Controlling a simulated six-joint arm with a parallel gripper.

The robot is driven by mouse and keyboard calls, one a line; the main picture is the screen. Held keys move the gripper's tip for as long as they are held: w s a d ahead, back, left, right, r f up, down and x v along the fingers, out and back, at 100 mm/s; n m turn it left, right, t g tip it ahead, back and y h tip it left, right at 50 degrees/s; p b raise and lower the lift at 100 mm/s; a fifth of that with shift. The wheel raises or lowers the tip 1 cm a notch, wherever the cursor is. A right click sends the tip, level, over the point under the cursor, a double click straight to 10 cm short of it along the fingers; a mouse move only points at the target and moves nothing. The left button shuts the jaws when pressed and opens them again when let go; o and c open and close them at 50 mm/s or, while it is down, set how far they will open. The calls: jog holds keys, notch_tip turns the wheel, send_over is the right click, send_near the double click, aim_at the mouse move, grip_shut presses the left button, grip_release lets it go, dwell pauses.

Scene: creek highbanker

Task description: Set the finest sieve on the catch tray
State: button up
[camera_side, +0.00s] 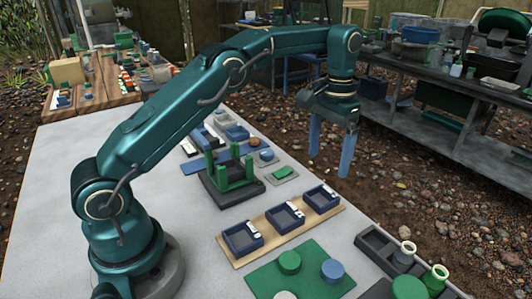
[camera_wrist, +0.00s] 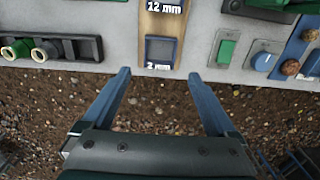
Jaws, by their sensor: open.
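Three dark-blue square sieves stand in a row on a wooden board. The end one (camera_side: 321,199), nearest the table's outer edge, reads 2 mm in the wrist view (camera_wrist: 160,50); the one beside it (camera_side: 285,216) reads 12 mm there. The third (camera_side: 242,238) is at the other end, its label unreadable. A dark base with upright green posts (camera_side: 232,182) stands behind the row; it may be the catch tray, but I cannot tell. My gripper (camera_side: 329,164) is open and empty, raised beyond the table edge. Its blue fingers (camera_wrist: 160,73) point towards the 2 mm sieve without touching it.
A green mat (camera_side: 300,278) with round pieces lies in front of the board. A dark tray (camera_side: 375,245) with bottles lies right of it. A small green block on a grey plate (camera_side: 285,173) sits behind the board. Gravel lies beyond the table edge.

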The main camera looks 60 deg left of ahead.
aim_at(322, 201)
jog(key=shift+f, duration=5)
jog(key=c, duration=1.1)
jog(key=shift+w+d, duration=0.1)
jog(key=shift+r, duration=0.15)
